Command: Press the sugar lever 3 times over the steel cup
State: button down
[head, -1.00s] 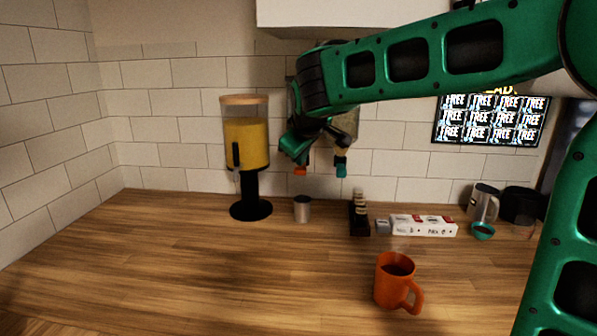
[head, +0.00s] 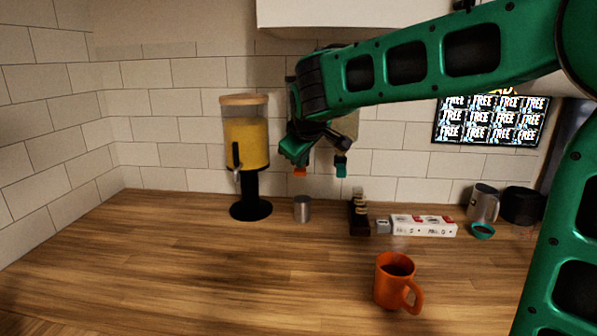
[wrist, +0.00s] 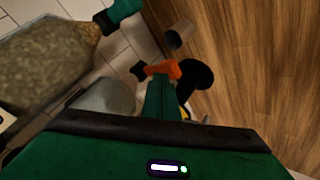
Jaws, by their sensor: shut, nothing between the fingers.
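A dispenser hangs on the wall behind my arm. The wrist view shows its pale grey container (wrist: 105,95) with an orange lever (wrist: 165,69), which I take as the sugar lever; the lever also shows in the head view (head: 299,173). My gripper (wrist: 160,97) is shut and empty, its green fingers right at the orange lever; I cannot tell whether they touch it. In the head view my gripper (head: 294,150) is just above the lever. The steel cup (head: 302,209) stands upright on the counter below the lever, and shows in the wrist view (wrist: 179,34).
A brown grainy container (wrist: 50,65) with a teal lever (head: 341,171) is beside the sugar one. A yellow dispenser (head: 246,143) on a black stand is left of the cup. An orange mug (head: 391,282) stands in front right. The counter (head: 180,280) front left is clear.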

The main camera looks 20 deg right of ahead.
aim_at(301, 171)
jog(key=shift+f, duration=0.9)
dwell(0.8)
jog(key=shift+r, duration=1.65)
notch_tip(301, 171, up, 5)
dwell(0.3)
dwell(0.5)
